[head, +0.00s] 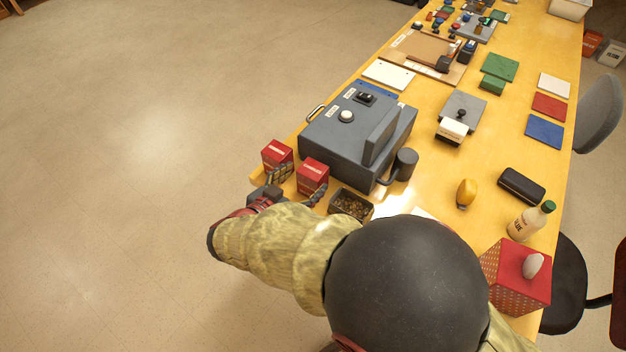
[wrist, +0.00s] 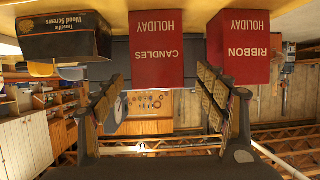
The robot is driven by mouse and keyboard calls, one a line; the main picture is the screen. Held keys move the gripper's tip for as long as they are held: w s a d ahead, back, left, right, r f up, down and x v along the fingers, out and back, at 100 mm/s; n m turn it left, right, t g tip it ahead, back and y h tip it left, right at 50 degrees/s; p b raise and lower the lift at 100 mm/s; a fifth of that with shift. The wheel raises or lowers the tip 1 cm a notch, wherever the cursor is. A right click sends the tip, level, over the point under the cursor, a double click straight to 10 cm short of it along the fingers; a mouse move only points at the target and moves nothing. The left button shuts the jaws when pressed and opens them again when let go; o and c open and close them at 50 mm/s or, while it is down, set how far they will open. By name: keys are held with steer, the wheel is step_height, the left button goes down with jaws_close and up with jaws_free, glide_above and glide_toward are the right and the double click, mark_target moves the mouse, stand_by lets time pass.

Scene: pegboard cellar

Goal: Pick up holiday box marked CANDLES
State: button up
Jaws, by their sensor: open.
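The red holiday box marked CANDLES (wrist: 155,50) is central in the wrist view, which is upside down. In the head view it is the red box (head: 312,173) nearer the metal tin. A similar red box marked RIBBON (wrist: 243,46) stands beside it, to the left in the head view (head: 277,154). My gripper (wrist: 161,88) is open and empty, facing the CANDLES box. Its fingers appear either side of that box; the right one overlaps the RIBBON box in the wrist view. In the head view my arm partly hides the gripper (head: 299,186). Contact cannot be told.
An open tin marked Wood Screws (head: 350,206) stands right of the CANDLES box; it also shows in the wrist view (wrist: 65,38). A large grey machine (head: 340,135) stands behind the boxes. The yellow table (head: 420,125) holds many other items. The floor at left is clear.

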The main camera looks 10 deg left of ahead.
steer(key=x, duration=0.2)
steer(key=b+x, duration=0.1)
steer(key=x, duration=0.1)
steer(key=shift+s+d+f, duration=0.1)
steer(key=shift+s+f, duration=0.1)
steer(key=shift+w+d+f, duration=0.1)
steer(key=shift+w, duration=0.35)
steer(key=shift+c, duration=0.2)
steer(key=c, duration=1.3)
